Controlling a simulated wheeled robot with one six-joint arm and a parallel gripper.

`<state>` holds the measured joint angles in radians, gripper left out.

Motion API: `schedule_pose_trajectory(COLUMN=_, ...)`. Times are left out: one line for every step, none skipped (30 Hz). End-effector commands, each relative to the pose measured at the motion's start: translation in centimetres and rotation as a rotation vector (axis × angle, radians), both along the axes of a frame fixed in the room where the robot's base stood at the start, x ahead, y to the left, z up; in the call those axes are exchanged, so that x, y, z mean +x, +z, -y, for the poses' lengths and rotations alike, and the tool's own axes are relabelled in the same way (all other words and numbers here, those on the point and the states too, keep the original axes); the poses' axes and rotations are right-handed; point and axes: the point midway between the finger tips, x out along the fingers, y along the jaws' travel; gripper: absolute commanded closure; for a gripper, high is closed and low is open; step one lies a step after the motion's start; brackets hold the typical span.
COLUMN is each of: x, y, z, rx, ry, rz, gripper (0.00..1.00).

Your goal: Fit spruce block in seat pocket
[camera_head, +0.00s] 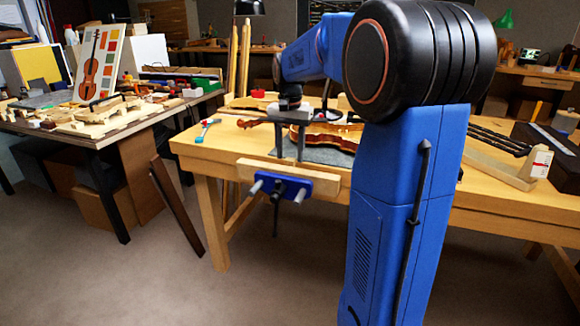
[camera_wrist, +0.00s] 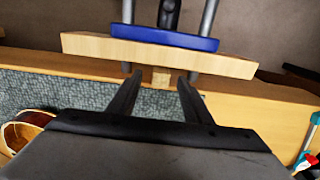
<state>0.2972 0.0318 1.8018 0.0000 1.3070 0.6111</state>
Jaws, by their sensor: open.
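My gripper (camera_wrist: 160,75) is open, its two dark fingers pointing toward the bench's front edge. A small pale wood block (camera_wrist: 161,79), which looks like the spruce block, shows between the fingertips, beside the vise's wooden jaw (camera_wrist: 100,46). The fingers stand apart from it on both sides; I cannot tell their height over it. In the head view my gripper (camera_head: 290,157) is above the front edge by the vise, and the block cannot be made out there. I cannot make out a seat pocket in either view.
A violin (camera_head: 330,138) lies on a grey mat (camera_head: 317,155) behind the vise. The blue vise plate (camera_head: 289,187) and its bars stick out from the bench front. A blue-handled tool (camera_head: 204,131) lies at the bench's left end. My arm hides the bench's middle.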

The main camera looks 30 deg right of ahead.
Motion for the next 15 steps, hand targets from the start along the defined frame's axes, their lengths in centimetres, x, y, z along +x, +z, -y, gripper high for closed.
schedule_pose_trajectory(x=0.0, y=-0.9, z=0.0, rx=0.001, ry=0.0, rz=-0.005, gripper=0.55)
schedule_pose_trajectory(x=0.1, y=-1.3, z=0.0, rx=0.001, ry=0.0, rz=-0.003, gripper=0.55)
schedule_pose_trajectory(x=0.2, y=-1.8, z=0.0, rx=0.0, ry=0.0, rz=-0.003, gripper=0.55)
schedule_pose_trajectory(x=0.1, y=-2.2, z=0.0, rx=0.001, ry=0.0, rz=-0.003, gripper=0.55)
schedule_pose_trajectory(x=0.1, y=-2.6, z=0.0, rx=0.001, ry=0.0, rz=-0.003, gripper=0.55)
schedule_pose_trajectory(x=0.1, y=-3.0, z=0.0, rx=0.001, ry=0.0, rz=-0.002, gripper=0.55)
schedule_pose_trajectory(x=0.1, y=-3.2, z=0.0, rx=0.001, ry=0.0, rz=-0.002, gripper=0.55)
schedule_pose_trajectory(x=0.1, y=-3.4, z=0.0, rx=0.001, ry=0.0, rz=-0.002, gripper=0.55)
schedule_pose_trajectory(x=0.2, y=-3.6, z=0.0, rx=0.0, ry=0.0, rz=-0.001, gripper=0.55)
schedule_pose_trajectory(x=0.2, y=-3.8, z=0.0, rx=0.0, ry=0.0, rz=-0.001, gripper=0.55)
schedule_pose_trajectory(x=0.2, y=-3.8, z=0.0, rx=0.0, ry=0.0, rz=-0.001, gripper=0.55)
schedule_pose_trajectory(x=0.2, y=-3.9, z=0.0, rx=0.001, ry=0.0, rz=-0.001, gripper=0.55)
schedule_pose_trajectory(x=0.2, y=-3.9, z=0.0, rx=0.001, ry=0.0, rz=-0.001, gripper=0.55)
schedule_pose_trajectory(x=0.2, y=-3.9, z=0.0, rx=0.001, ry=0.0, rz=-0.001, gripper=0.55)
schedule_pose_trajectory(x=0.2, y=-3.9, z=0.0, rx=0.001, ry=0.0, rz=-0.001, gripper=0.55)
